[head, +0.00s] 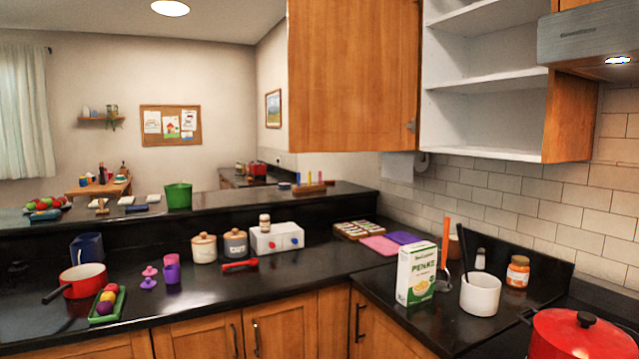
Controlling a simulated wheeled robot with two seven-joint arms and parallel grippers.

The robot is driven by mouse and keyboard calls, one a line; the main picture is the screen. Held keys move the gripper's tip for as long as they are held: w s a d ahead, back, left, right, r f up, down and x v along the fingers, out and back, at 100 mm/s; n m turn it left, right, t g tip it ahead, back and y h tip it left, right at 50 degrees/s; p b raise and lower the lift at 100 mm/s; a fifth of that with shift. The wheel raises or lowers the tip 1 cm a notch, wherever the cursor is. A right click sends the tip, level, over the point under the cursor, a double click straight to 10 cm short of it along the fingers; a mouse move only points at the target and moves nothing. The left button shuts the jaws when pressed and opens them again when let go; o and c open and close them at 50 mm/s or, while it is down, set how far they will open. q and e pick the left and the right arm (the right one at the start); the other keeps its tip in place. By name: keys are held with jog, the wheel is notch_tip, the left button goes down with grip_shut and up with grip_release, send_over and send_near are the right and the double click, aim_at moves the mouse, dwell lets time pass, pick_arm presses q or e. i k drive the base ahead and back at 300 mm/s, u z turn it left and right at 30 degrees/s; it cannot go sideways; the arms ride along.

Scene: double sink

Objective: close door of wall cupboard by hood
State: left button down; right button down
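The wall cupboard (485,153) hangs at the upper right, just left of the metal range hood (588,40). Its white inside with several empty shelves is exposed. Its wooden door (352,75) stands wide open, swung out to the left side of the cupboard. A small metal handle (411,126) sits near the door's lower right corner. Neither of my grippers shows in the head view, so their state is hidden.
The black counter below holds a pasta box (416,274), a white crock (480,294) with utensils, an orange-lidded jar (517,271) and a red pot (580,334). Canisters (204,248) and a red saucepan (83,280) stand farther left. Air before the door looks clear.

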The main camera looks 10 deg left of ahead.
aim_at(353, 71)
jog(key=i, duration=0.25)
jog(key=u, duration=1)
jog(key=i, duration=2.25)
jog(key=z, duration=0.05)
